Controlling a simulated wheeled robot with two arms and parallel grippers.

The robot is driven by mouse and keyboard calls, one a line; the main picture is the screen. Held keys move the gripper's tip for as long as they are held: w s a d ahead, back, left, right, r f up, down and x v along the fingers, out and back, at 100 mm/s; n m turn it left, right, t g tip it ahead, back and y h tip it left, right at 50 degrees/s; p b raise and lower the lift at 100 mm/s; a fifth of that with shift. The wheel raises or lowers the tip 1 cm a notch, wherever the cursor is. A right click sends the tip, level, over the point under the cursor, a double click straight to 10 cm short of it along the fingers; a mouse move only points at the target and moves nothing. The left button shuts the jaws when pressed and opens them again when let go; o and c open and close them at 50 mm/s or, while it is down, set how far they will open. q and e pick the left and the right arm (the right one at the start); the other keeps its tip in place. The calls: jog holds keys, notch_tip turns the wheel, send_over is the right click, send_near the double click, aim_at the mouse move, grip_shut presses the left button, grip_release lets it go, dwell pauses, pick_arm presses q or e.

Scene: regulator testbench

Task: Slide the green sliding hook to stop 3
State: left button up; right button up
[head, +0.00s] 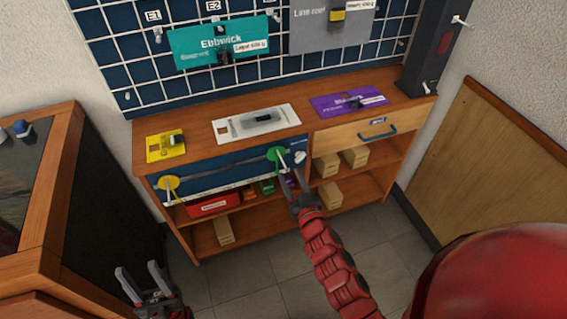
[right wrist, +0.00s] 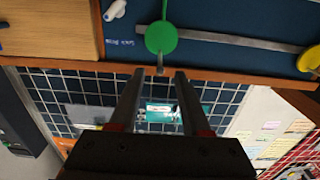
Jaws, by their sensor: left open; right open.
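The green sliding hook (head: 277,154) is a round green disc on the metal rail of the blue front panel (head: 225,168), near its right end. In the right wrist view the green hook (right wrist: 161,37) is just beyond my fingertips, and its grey prong points down toward the gap between them. My right gripper (head: 293,184) is open and empty, a little below and right of the hook in the head view; its fingers also show in the right wrist view (right wrist: 156,78). My left gripper (head: 142,285) is open and empty at lower left. Stop markings are too small to read.
A yellow hook (head: 169,183) sits at the rail's left end. A white knob (head: 300,156) is right of the green hook. The shelf below holds a red bin (head: 212,204) and several small boxes. A wooden cabinet (head: 45,150) stands at left.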

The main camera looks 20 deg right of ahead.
aim_at(287, 170)
jog(key=w, duration=0.6)
jog(key=shift+w+a, duration=0.1)
jog(key=shift+w, duration=0.15)
grip_shut()
dwell(1.2)
